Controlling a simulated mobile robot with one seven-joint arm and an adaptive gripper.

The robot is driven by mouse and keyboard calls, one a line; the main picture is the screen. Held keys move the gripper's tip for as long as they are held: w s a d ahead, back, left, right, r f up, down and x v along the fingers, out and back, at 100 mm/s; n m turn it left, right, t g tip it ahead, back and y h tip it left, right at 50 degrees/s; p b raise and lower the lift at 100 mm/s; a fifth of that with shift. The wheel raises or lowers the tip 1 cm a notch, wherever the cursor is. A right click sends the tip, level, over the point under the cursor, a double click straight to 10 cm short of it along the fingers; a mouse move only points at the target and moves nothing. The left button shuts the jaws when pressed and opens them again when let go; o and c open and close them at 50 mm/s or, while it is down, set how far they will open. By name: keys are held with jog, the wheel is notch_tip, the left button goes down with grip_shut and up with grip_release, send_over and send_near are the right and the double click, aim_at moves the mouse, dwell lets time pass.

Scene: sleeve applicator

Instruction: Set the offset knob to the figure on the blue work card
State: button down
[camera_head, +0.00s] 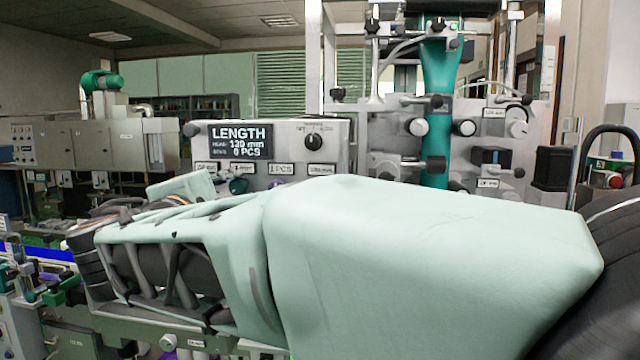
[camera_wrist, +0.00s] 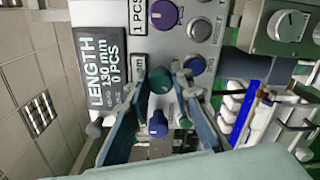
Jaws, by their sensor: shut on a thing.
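The machine's control panel (camera_head: 340,160) carries a dark display (camera_head: 240,141) reading LENGTH 130 mm and 0 PCS. In the wrist view, a green knob (camera_wrist: 160,80) sits between the fingertips of my gripper (camera_wrist: 164,76), which is shut on it. A blue knob (camera_wrist: 157,125) shows lower between the fingers. A purple knob (camera_wrist: 165,16) is above. The small labels are too blurred to read surely. I cannot make out a blue work card or a readable figure on it.
A black knob (camera_head: 313,141) sits right of the display. A teal sleeve column (camera_head: 439,80) with clamps stands right of the panel.

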aim_at(241, 128)
jog(key=shift+r+n+p, duration=0.1)
jog(key=shift+n+p, duration=0.4)
jog(key=shift+n, duration=1)
jog(key=c, duration=1.7)
grip_release()
notch_tip(241, 128, up, 10)
